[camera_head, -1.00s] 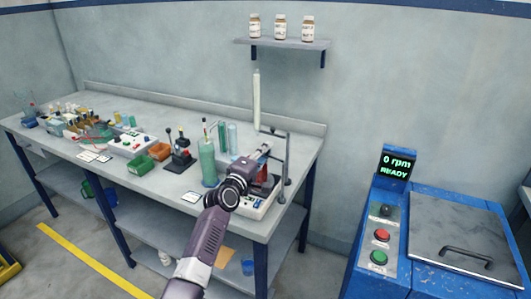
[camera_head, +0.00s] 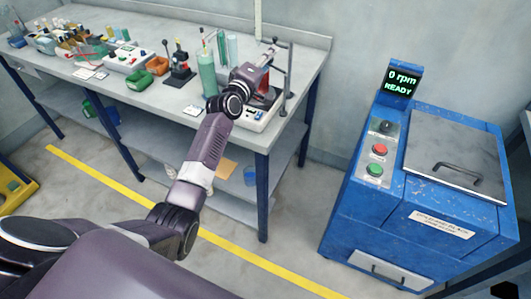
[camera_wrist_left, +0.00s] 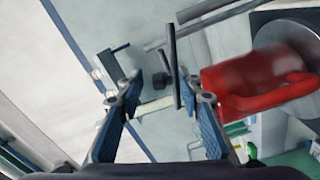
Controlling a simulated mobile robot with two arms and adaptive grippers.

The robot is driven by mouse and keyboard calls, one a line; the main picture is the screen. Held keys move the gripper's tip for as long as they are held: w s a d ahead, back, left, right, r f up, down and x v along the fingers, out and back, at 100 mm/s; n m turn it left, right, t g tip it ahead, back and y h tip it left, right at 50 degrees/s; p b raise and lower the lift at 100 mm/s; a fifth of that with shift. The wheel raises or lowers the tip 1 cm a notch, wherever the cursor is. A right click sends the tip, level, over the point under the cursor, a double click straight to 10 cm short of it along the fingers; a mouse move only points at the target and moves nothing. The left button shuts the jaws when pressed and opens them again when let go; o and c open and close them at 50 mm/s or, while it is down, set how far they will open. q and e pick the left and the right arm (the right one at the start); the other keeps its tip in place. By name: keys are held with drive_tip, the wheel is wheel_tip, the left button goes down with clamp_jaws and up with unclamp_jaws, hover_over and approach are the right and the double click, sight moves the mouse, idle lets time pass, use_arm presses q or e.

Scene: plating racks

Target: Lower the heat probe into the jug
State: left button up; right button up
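The red jug (camera_head: 267,93) stands on a white hotplate (camera_head: 257,119) near the bench's right end, partly hidden by my left arm. In the left wrist view the jug (camera_wrist_left: 255,82) lies tilted in the picture, right of my fingers. A grey stand (camera_head: 288,82) with a side arm rises beside the jug. A thin dark rod (camera_wrist_left: 173,65) by the stand's arm looks like the heat probe, apart from my fingers' pads. My left gripper (camera_head: 269,54) is at the stand's top; the left wrist view shows its fingers (camera_wrist_left: 160,108) apart, with no grasp visible.
A tall green cylinder (camera_head: 207,75) stands just left of my left gripper. A black device with levers (camera_head: 179,65), an orange bin (camera_head: 158,66) and a green bin (camera_head: 139,80) are farther left. A blue machine (camera_head: 410,190) stands on the floor at right.

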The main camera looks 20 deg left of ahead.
use_arm(q)
drive_tip(key=d+r+m, duration=0.1)
drive_tip(key=m, duration=0.1)
drive_tip(key=d+r+m, duration=0.1)
drive_tip(key=m, duration=0.2)
drive_tip(key=d+r+m, duration=0.1)
drive_tip(key=m, duration=0.2)
drive_tip(key=shift+s+d, duration=0.1)
drive_tip(key=shift+d, duration=0.3)
drive_tip(key=s+d+f+m+b, duration=0.1)
drive_tip(key=s+d+m+b, duration=0.35)
drive_tip(key=s+m, duration=0.45)
drive_tip(key=s+f+g, duration=0.3)
drive_tip(key=s+f, duration=0.3)
drive_tip(key=f, duration=0.7)
drive_tip(key=s+f+n+g+y, duration=0.1)
drive_tip(key=s+f+g, duration=0.3)
drive_tip(key=f, duration=0.9)
drive_tip(key=shift+s+n, duration=0.3)
drive_tip(key=shift+s, duration=1)
use_arm(e)
drive_tip(key=shift+w+d+f, duration=0.15)
drive_tip(key=shift+w+f, duration=0.1)
drive_tip(key=shift+f, duration=0.5)
drive_tip(key=shift+w+d+f, duration=0.1)
drive_tip(key=shift+w+f, duration=0.2)
drive_tip(key=shift+f, duration=0.5)
drive_tip(key=shift+w+d+f, duration=0.15)
drive_tip(key=shift+w+f, duration=0.1)
drive_tip(key=shift+f, duration=0.5)
